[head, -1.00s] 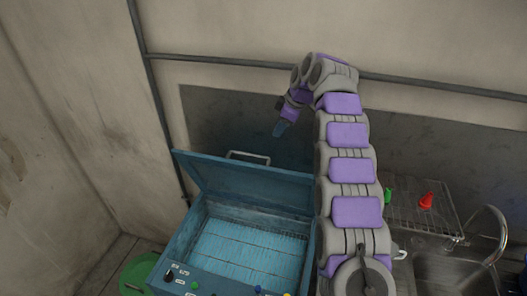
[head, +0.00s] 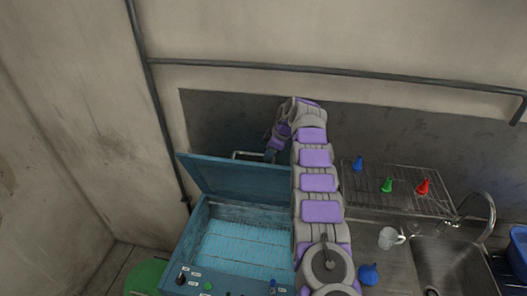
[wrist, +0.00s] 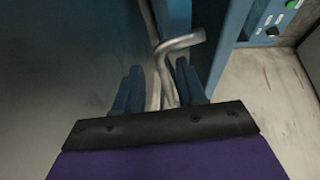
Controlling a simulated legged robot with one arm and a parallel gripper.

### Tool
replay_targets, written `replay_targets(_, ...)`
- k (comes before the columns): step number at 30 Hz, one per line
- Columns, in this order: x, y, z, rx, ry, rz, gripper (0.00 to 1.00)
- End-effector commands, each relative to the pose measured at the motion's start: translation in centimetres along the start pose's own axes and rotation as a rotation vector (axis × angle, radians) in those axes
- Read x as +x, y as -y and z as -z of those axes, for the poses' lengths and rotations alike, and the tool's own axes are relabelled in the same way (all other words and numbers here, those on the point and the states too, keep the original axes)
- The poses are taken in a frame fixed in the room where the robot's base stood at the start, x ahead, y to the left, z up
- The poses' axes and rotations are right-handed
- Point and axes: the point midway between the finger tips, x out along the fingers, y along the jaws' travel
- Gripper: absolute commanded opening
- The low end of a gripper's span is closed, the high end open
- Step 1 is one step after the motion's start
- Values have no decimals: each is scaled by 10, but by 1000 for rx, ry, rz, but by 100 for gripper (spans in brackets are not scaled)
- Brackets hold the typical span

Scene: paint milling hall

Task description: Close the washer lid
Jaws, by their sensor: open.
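The blue washer (head: 190,240) stands at the lower middle of the head view, with its wire rack visible inside. Its lid (head: 235,180) is raised and tilted back. A metal handle (head: 240,154) sticks up at the lid's top edge. My gripper (head: 270,155) is at the handle's right end, partly hidden by the lid and my arm. In the wrist view, my gripper (wrist: 159,68) is open, with a blue finger on either side of the bent metal handle (wrist: 182,42). I cannot tell whether the fingers touch it.
A sink (head: 455,265) with a wire drying rack (head: 405,195) is at the right. Blue, green and red funnels stand on the rack. A clear mug (head: 390,238) and a blue funnel (head: 369,274) are beside the sink. A green round object (head: 147,275) is left of the washer.

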Motion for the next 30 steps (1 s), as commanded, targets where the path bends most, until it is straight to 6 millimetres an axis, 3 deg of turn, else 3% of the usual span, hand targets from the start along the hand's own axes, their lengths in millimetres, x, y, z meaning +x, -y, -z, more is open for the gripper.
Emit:
replay_targets(9,3,0,2,-3,1,0,40)
replay_targets(21,1,0,-2,-1,-1,-1,2)
replay_targets(30,2,0,1,-2,1,-1,0)
